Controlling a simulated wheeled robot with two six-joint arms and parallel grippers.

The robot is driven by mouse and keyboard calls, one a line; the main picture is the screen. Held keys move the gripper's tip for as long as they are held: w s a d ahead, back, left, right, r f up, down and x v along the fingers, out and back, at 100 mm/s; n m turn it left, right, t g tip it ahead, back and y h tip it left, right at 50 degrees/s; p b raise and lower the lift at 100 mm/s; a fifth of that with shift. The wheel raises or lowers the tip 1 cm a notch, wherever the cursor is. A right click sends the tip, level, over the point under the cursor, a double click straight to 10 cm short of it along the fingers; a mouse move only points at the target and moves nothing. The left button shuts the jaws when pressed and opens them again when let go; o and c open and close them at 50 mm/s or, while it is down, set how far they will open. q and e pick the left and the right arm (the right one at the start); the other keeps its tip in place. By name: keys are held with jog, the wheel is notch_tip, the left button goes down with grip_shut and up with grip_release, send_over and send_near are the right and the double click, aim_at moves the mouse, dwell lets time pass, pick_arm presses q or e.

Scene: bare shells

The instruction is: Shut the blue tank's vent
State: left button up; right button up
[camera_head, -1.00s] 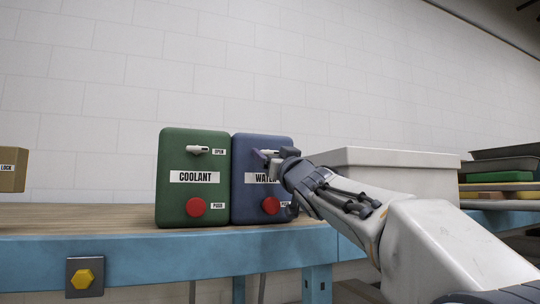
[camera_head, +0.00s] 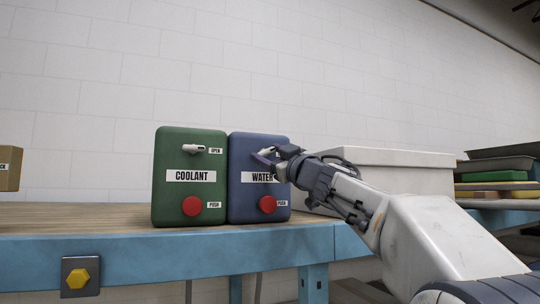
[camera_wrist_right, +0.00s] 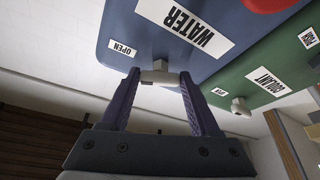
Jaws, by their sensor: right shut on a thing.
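The blue tank (camera_head: 243,194), labelled WATER, stands upright on the bench. Its small white vent lever (camera_head: 268,150) is near the top of the front face, partly hidden by my gripper. My right gripper (camera_head: 263,157) reaches in from the right and is shut on the vent lever. In the right wrist view, the blue tank (camera_wrist_right: 150,40) is turned around in the picture. The two purple fingers of my gripper (camera_wrist_right: 160,80) stand either side of the pale lever (camera_wrist_right: 160,72), beside an OPEN label. My left gripper is out of view.
A green COOLANT tank (camera_head: 190,155) with its own white lever (camera_head: 195,149) stands close on the left. Red buttons (camera_head: 267,204) sit low on both tanks. A pale bin (camera_head: 395,170) is behind my arm. A tan box (camera_head: 9,168) is far left.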

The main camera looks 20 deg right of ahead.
jog(key=n+g+y, duration=0.1)
jog(key=n, duration=0.3)
jog(key=n+g+y, duration=0.1)
jog(key=n, duration=0.3)
jog(key=n+g+y, duration=0.1)
jog(key=n+g, duration=0.1)
jog(key=n, duration=0.2)
jog(key=shift+d+r, duration=0.2)
jog(key=shift+n+g, duration=0.6)
jog(key=shift+n, duration=1)
jog(key=o, duration=1.4)
jog(key=shift+c, duration=0.2)
jog(key=shift+s, duration=0.1)
